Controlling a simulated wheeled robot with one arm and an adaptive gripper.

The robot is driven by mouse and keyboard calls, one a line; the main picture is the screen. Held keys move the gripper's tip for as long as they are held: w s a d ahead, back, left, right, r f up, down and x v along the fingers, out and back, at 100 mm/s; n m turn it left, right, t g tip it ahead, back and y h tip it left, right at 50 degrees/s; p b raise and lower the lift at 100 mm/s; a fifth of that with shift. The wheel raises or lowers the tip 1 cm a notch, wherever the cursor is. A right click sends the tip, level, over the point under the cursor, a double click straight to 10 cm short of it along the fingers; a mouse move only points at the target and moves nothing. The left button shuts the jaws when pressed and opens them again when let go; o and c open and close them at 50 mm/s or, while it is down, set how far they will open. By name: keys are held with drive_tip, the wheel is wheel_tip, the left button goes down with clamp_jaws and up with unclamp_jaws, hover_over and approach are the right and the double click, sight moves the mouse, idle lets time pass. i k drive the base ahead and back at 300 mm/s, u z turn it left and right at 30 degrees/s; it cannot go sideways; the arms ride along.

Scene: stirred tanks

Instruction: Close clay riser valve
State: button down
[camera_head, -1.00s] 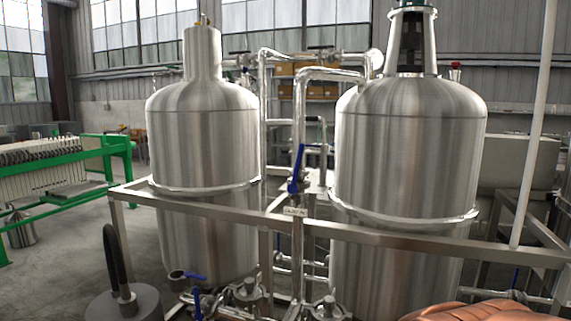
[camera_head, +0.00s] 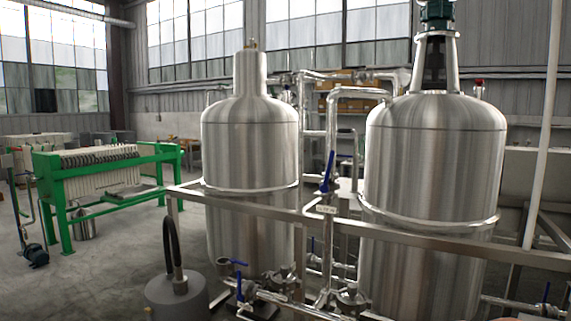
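Two steel tanks, a left tank (camera_head: 249,150) and a right tank (camera_head: 435,170), stand behind a steel rail frame. Between them a vertical riser pipe (camera_head: 331,125) carries a valve with a blue lever handle (camera_head: 328,172). The lever points up, nearly in line with the pipe. A small label plate (camera_head: 326,209) sits on the rail just below this valve; its text is too small to read. My gripper is not in view.
The steel rail (camera_head: 400,236) runs across in front of the tanks. Lower blue-handled valves (camera_head: 239,287) and a grey cylinder with a black hose (camera_head: 177,298) stand low in front. A green filter press (camera_head: 100,175) is at left, with open floor before it.

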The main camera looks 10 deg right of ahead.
sight(329, 169)
drive_tip(key=u, duration=0.65)
drive_tip(key=i, duration=0.65)
drive_tip(key=u, duration=0.45)
